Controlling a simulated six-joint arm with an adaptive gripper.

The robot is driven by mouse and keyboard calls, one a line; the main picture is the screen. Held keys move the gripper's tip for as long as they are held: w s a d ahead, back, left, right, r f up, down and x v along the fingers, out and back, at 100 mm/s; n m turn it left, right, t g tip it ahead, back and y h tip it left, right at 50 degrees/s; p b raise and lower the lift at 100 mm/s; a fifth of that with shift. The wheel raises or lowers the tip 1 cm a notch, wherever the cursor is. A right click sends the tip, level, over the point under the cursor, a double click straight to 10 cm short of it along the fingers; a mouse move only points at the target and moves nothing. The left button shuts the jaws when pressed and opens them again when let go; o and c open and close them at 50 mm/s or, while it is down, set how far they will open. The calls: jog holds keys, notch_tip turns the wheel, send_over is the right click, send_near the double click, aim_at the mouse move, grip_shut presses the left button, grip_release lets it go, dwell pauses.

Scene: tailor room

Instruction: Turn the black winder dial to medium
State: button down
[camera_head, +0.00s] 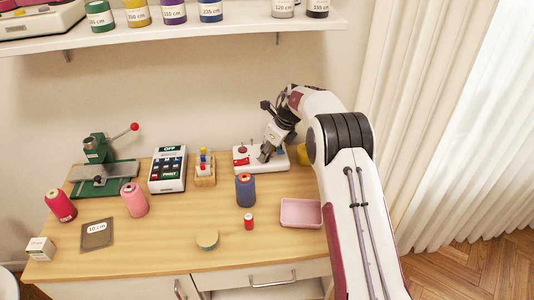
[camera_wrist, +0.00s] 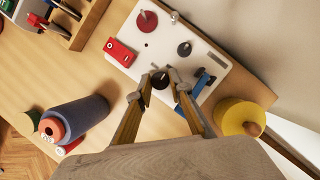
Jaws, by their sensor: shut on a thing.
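The winder is a white box with a red disc and a red block on top; its white top (camera_wrist: 133,30) shows in the wrist view, and it stands at the back right of the table in the head view (camera_head: 243,167). The black dial (camera_wrist: 160,81) sits on the winder's near part. My gripper (camera_wrist: 162,84) points down at the winder, with a finger on each side of the dial, shut on it. In the head view my gripper (camera_head: 266,152) hides the dial. I cannot read the dial's setting or any marks around it.
On the winder are a dark round part with a pin (camera_wrist: 184,49) and a blue piece (camera_wrist: 200,85). A blue thread cone (camera_head: 245,190) and a pink tray (camera_head: 301,213) stand in front.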

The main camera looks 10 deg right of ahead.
jog(key=shift+a+m, duration=0.1)
jog(key=shift+m, duration=0.4)
jog(key=c, duration=1.8)
grip_release()
jog(key=shift+c, duration=0.2)
jog(key=shift+r, duration=0.2)
jog(key=v, duration=1.1)
jog(key=shift+s+r, duration=0.25)
jog(key=shift+s, duration=0.05)
